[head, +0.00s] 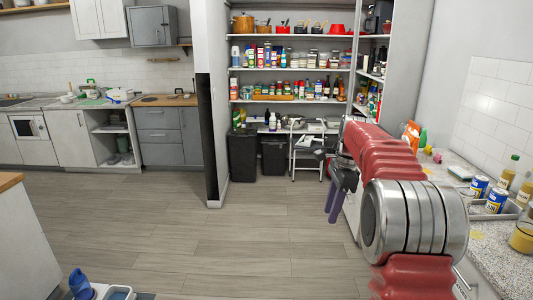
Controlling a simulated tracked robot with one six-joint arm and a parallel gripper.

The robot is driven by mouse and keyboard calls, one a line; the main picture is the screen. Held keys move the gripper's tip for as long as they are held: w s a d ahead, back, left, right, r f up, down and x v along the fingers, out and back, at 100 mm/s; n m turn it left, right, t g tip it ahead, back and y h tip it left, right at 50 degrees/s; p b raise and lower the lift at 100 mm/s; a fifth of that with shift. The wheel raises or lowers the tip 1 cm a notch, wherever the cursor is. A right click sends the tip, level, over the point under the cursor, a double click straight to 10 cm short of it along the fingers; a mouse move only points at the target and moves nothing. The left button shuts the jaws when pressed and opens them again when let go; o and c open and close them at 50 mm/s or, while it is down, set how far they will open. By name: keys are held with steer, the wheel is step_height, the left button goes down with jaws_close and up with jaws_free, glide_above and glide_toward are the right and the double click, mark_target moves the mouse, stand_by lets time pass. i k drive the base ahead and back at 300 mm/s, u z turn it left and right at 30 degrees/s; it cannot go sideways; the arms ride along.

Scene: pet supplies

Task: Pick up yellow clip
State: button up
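My red arm with its silver joint fills the right middle of the head view. My gripper (335,203) is the dark part that hangs down at its far end, over the floor and left of the counter. Its fingers are small and seen from behind, and I cannot tell whether they are open or shut. I cannot make out a yellow clip for certain. A small yellow item (437,158) lies on the right counter beside a small pink item (428,150), too small to identify. My arm hides part of the counter, and my gripper is apart from these items.
The right counter (490,247) holds blue cans (479,187), bottles (507,172) and a jar (522,237). Shelves (290,70) with many goods stand at the back, above two black bins (243,155) and a white step stool (306,150).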

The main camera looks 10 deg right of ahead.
mark_target(428, 150)
steer(key=u, duration=0.05)
steer(key=i, duration=2.15)
steer(key=z, duration=0.2)
steer(key=i, duration=1.45)
steer(key=z, duration=0.55)
steer(key=i, duration=0.7)
steer(key=z, duration=0.65)
steer(key=i, duration=0.5)
steer(key=z, duration=0.8)
steer(key=i, duration=0.6)
steer(key=z, duration=0.55)
